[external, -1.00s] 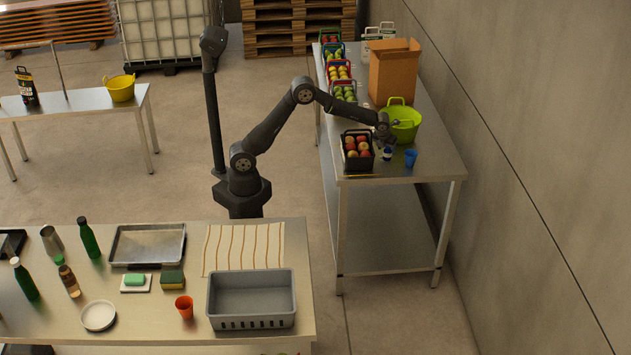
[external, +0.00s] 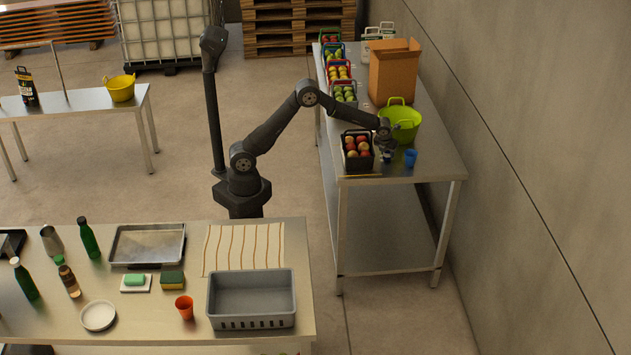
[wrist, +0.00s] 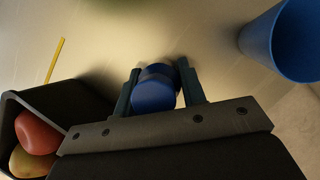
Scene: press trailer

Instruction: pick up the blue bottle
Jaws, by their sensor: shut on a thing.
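The blue bottle (wrist: 153,94) is between the two fingers of my gripper (wrist: 158,92) in the wrist view, with its round blue top facing the camera. My gripper is shut on it. In the external view my gripper (external: 386,143) is low over the right-hand table, and the bottle (external: 387,157) shows only in part beneath it. The lower part of the bottle is largely hidden in the wrist view, and I cannot tell whether it touches the table.
A black crate of apples (external: 357,151) stands just left of my gripper, and a blue cup (external: 410,158) just right. A lime-green bucket (external: 403,122) and a cardboard box (external: 393,72) are behind. A yellow pencil-like stick (wrist: 56,59) lies near the table's front edge.

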